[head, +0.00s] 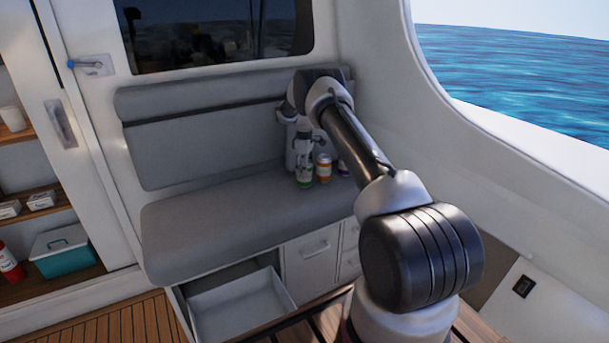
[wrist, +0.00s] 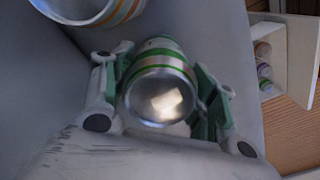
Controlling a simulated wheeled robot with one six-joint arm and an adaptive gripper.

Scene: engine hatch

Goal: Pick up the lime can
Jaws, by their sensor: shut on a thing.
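The lime can (wrist: 160,62) has green bands and a bare metal end that faces the camera in the wrist view. My gripper (wrist: 161,88) is shut on it, with one green-padded finger on each side. In the head view my gripper (head: 304,150) points down over the grey seat, and the lime can (head: 304,181) shows at its fingers. I cannot tell whether the can touches the seat.
An orange can (head: 323,169) stands close to the right of the lime can. A purple can (head: 343,169) is partly hidden behind my arm. The grey bench seat (head: 215,225) is clear to the left. An open drawer (head: 240,306) juts out below it.

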